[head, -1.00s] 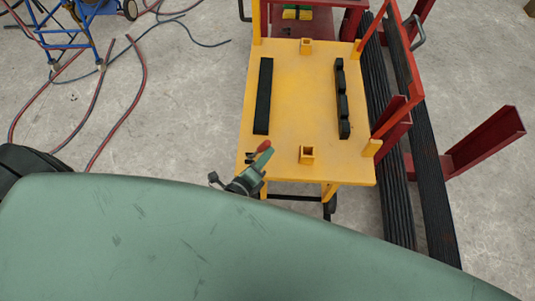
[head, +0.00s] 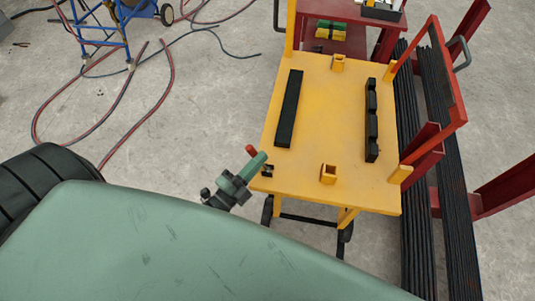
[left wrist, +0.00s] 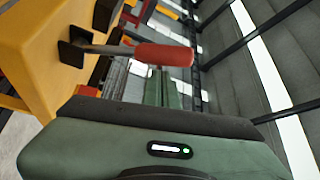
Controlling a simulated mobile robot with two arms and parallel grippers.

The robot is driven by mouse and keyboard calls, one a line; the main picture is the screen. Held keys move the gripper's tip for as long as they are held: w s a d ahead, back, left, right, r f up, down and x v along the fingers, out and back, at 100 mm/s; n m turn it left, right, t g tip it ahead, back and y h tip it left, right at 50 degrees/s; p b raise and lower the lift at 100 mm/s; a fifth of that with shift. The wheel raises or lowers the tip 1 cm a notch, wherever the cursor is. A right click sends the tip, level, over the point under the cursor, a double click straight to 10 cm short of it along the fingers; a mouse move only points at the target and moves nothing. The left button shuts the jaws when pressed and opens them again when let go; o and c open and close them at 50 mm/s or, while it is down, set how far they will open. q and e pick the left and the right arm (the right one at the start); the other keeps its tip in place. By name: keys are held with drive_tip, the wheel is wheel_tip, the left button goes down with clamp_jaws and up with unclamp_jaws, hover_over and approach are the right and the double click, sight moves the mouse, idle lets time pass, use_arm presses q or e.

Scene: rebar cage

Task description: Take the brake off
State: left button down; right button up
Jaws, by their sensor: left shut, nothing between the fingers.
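The brake lever has a red grip (head: 250,150) and stands at the front left corner of the yellow cart (head: 330,185). In the left wrist view its red grip (left wrist: 163,54) sits on a metal rod that runs left to a black bracket (left wrist: 72,47) on the yellow cart. My left gripper (head: 259,160) is shut and empty beside the lever, with the red grip just past its tip. Whether they touch is unclear. The green body of my left gripper (left wrist: 150,130) fills the bottom of the left wrist view, below the grip. My right gripper is out of view.
Black bars (head: 289,108) lie on the cart top, with small yellow sockets (head: 328,174). A red frame (head: 447,90) and long dark bars (head: 418,170) stand at the right. Red and blue hoses (head: 165,90) lie on the floor at the left.

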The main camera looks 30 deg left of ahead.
use_arm(q)
drive_tip(key=shift+s+a+f+n+t+b, duration=0.15)
drive_tip(key=shift+a+n+b, duration=0.1)
drive_tip(key=shift+a, duration=0.2)
drive_tip(key=shift+s+a+f+n+t+b, duration=0.15)
drive_tip(key=shift+a+n, duration=0.1)
drive_tip(key=shift+a, duration=0.2)
drive_tip(key=shift+a, duration=0.1)
drive_tip(key=b+v, duration=0.1)
drive_tip(key=v, duration=0.6)
drive_tip(key=shift+s, duration=0.4)
